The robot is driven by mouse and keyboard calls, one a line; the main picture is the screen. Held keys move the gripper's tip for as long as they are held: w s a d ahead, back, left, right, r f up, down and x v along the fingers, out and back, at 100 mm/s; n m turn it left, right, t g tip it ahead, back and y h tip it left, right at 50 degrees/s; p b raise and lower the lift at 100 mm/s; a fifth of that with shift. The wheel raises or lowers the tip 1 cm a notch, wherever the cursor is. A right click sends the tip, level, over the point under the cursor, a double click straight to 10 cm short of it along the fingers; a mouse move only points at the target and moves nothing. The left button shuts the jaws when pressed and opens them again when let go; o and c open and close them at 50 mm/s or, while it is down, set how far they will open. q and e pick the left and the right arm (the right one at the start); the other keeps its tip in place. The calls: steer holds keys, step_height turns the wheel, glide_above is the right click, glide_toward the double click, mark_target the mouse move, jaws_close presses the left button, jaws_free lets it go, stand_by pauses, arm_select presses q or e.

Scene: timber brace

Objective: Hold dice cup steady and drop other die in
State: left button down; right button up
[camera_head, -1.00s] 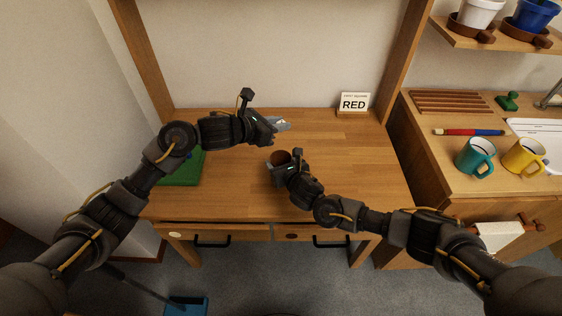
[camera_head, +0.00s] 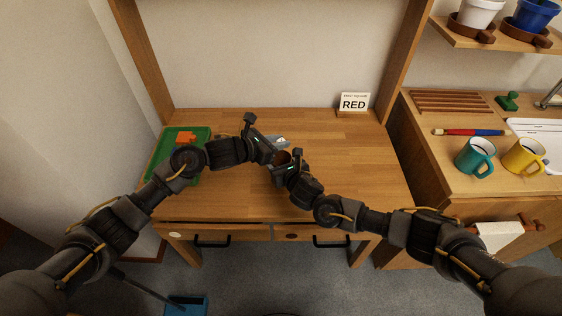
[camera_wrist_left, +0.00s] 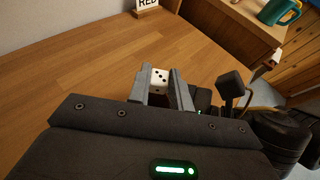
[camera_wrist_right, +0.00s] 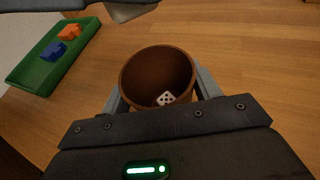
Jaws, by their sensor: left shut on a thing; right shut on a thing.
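The brown dice cup (camera_wrist_right: 157,65) stands open-topped between the fingers of my right gripper (camera_wrist_right: 158,96), which is shut on it. A white die (camera_wrist_right: 166,98) lies inside the cup at the bottom. In the head view the cup (camera_head: 283,157) is partly hidden by my grippers. My left gripper (camera_wrist_left: 160,84) is shut on the other white die (camera_wrist_left: 159,79), with black pips showing. In the head view the left gripper (camera_head: 279,142) is close beside the cup, at its far side. Part of it overhangs the top of the right wrist view (camera_wrist_right: 130,10).
A green tray (camera_head: 163,165) at the desk's left holds an orange piece (camera_wrist_right: 69,31) and a blue piece (camera_wrist_right: 48,53). A card reading RED (camera_head: 354,104) stands at the back right. The desk's right side (camera_head: 360,165) is clear.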

arm_select(q)
steer(key=shift+f, duration=1.2)
steer(key=c, duration=1.2)
jaws_free()
steer(key=v, duration=1.2)
arm_select(e)
steer(key=o, duration=1.1)
steer(key=shift+c, duration=0.2)
